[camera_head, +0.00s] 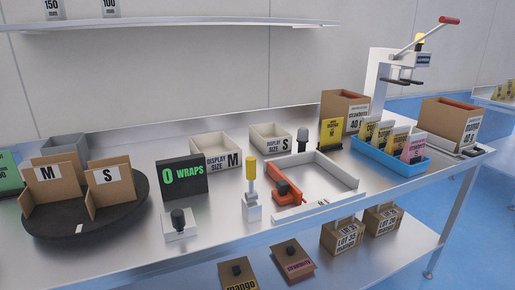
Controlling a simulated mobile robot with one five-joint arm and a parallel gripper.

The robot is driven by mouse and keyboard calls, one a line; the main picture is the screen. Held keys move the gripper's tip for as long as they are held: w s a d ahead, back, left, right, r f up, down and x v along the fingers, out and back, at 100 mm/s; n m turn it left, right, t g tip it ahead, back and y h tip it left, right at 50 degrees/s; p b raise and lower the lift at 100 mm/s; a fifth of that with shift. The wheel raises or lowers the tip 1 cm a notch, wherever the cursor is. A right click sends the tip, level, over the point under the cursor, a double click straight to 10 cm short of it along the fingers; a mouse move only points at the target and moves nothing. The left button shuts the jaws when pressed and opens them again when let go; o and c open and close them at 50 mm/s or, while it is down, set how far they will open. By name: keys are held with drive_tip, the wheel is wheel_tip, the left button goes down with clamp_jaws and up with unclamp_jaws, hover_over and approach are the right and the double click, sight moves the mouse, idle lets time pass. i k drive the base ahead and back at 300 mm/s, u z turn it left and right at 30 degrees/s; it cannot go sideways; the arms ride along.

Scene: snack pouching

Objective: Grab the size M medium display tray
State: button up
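The size M display tray (222,160) is an open, cream-coloured box with a label reading DISPLAY SIZE M on its front wall. It stands on the metal table, behind and to the right of the black 0 WRAPS box, which hides part of its lower left front. A smaller, similar tray labelled DISPLAY SIZE S (273,144) stands to its right with a gap between them. The size M tray looks empty as far as its inside shows. My gripper is not in view.
The black 0 WRAPS box (182,179) stands in front of the M tray. A dark turntable (75,220) with cardboard pieces marked M and S is at left. A yellow-topped post (251,180) and white frame (335,172) stand nearer. A shelf (180,22) hangs above.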

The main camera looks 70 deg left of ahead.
sight(214, 151)
drive_tip(key=i, duration=2.15)
drive_tip(key=u, duration=4.85)
drive_tip(key=i, duration=1.05)
drive_tip(key=u, duration=0.05)
